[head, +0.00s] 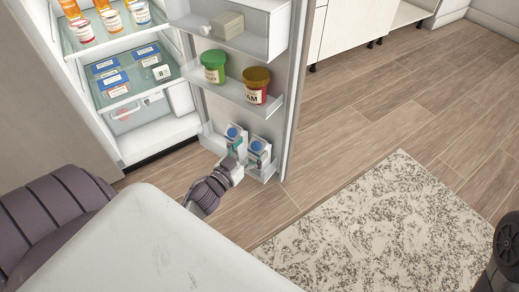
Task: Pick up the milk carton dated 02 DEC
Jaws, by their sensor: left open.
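Two milk cartons with blue caps stand side by side in the lowest door shelf of the open fridge. They are the left carton (232,132) and the right carton (258,147). No date is legible on either, so I cannot tell which is dated 02 DEC. My left gripper (245,154) is open at the front of this shelf, close to both cartons. Its fingers hide parts of their lower faces. I cannot tell whether it touches a carton. My right gripper is not in view.
The fridge door (293,90) stands open. A green-lidded tub (214,68) and a jam jar (255,87) stand on the shelf above the cartons. Blue-and-white packs (111,79) and orange jars are inside the fridge. A patterned rug (385,225) lies on the open floor.

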